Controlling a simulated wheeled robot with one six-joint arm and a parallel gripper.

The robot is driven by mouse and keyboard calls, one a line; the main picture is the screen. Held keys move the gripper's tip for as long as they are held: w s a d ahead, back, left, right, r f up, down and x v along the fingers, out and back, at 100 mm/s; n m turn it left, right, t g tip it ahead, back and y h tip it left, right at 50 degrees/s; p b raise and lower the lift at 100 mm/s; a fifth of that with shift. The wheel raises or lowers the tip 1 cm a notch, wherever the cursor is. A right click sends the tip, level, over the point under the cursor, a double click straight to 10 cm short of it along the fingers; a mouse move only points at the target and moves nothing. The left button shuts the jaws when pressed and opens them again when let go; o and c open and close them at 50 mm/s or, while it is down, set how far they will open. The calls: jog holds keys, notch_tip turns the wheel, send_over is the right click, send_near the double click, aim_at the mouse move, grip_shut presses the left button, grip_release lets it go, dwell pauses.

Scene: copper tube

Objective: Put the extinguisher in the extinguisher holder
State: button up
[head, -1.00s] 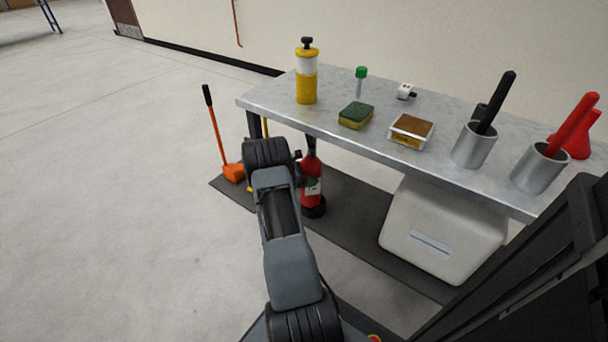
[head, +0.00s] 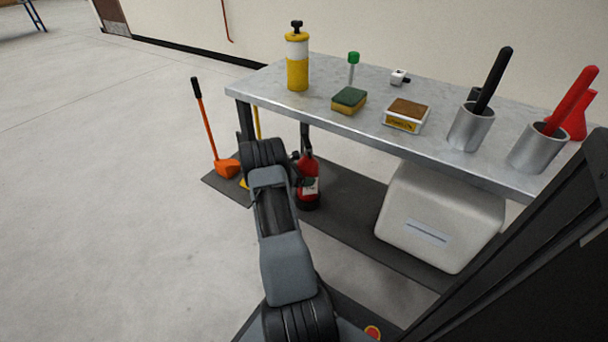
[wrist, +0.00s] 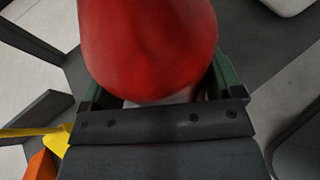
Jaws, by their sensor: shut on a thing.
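The red extinguisher (head: 311,171) stands about upright under the front edge of the metal table, over the dark mat. Its black lower end is close to the mat; I cannot tell whether it touches. In the wrist view its red body (wrist: 150,45) fills the top middle, between the green-edged fingers. My gripper (wrist: 160,82) is shut on the extinguisher. In the head view my arm partly covers the gripper and the extinguisher's left side. I cannot make out the extinguisher holder as a separate thing; a black ring (head: 309,203) shows around the extinguisher's foot.
The metal table (head: 330,125) bears a yellow bottle (head: 297,70), a sponge (head: 349,100) and metal cups. A white container (head: 440,215) stands below it to the right. Open floor lies left.

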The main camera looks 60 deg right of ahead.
jog(key=o, duration=1.7)
jog(key=shift+c, duration=0.2)
jog(key=shift+w+a+r+p, duration=0.15)
jog(key=shift+a+r+p, duration=0.1)
jog(key=shift+r+p, duration=0.1)
jog(key=w+a+r+m+t+y+p, duration=0.1)
jog(key=w+a+r+m+y+p, duration=0.15)
jog(key=a+r, duration=0.6)
jog(key=w+a+r+m+t+y+p, duration=0.1)
jog(key=w+a+r, duration=0.35)
jog(key=a, duration=0.65)
jog(key=s+a+r+m+t+y, duration=0.2)
jog(key=s+a+r+m, duration=0.1)
jog(key=a, duration=0.6)
jog(key=s+a+r+m+t+y, duration=0.2)
jog(key=s+a, duration=0.4)
jog(key=a, duration=0.4)
jog(key=s+a+r+m+t+y, duration=0.3)
jog(key=s+a+r+y, duration=0.1)
jog(key=a, duration=0.5)
jog(key=shift+s+a+r+m, duration=0.25)
jog(key=shift+r+m, duration=0.1)
jog(key=shift+r, duration=0.55)
